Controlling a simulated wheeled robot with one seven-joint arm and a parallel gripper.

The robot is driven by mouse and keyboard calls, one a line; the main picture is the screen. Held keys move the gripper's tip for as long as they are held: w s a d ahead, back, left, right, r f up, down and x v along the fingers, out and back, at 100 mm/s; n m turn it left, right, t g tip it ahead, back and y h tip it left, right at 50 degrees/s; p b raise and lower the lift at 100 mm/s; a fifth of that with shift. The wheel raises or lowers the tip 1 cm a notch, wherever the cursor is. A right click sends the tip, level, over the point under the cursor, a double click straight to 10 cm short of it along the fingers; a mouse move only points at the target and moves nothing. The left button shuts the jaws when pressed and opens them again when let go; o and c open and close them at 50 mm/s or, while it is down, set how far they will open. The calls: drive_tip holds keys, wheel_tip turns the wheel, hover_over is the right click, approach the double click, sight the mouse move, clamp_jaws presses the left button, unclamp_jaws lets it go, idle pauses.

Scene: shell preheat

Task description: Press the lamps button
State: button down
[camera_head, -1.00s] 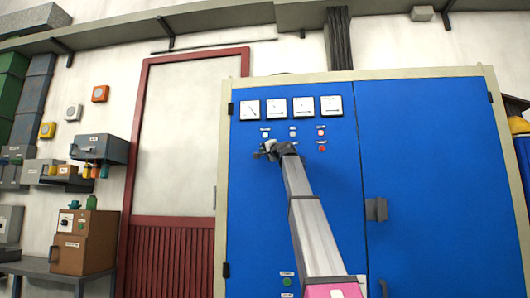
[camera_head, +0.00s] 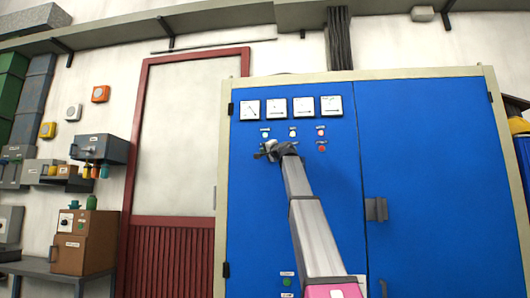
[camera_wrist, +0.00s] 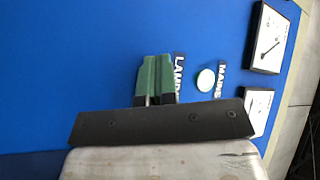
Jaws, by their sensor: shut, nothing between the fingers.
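My gripper (camera_head: 268,152) is shut and empty, up against or very near the upper left of the blue cabinet door (camera_head: 300,215). In the wrist view its green fingers (camera_wrist: 155,78) are together, pointing at the blue panel just left of the white "LAMPS" label (camera_wrist: 178,72). The lamps button itself is not visible; the fingers cover the area beside its label. I cannot tell whether the fingertips touch the panel. A pale green-white round lamp (camera_wrist: 206,80) lies between that label and the "MAINS" label (camera_wrist: 222,80).
Several dial gauges (camera_head: 276,108) run along the door's top. A pale middle lamp (camera_head: 292,134), a reddish lamp (camera_head: 320,132) and a red button (camera_head: 322,147) are right of my gripper. A green button (camera_head: 287,282) is low on the door. A door handle (camera_head: 376,209) juts out.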

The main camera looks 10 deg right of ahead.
idle(0.5)
drive_tip(key=shift+s+a, duration=0.2)
drive_tip(key=shift+s, duration=0.5)
drive_tip(key=shift+s, duration=0.15)
drive_tip(key=s, duration=0.1)
drive_tip(key=s+a, duration=0.1)
drive_tip(key=s, duration=0.2)
drive_tip(key=shift+s+a, duration=0.25)
drive_tip(key=shift+a, duration=0.05)
idle(0.6)
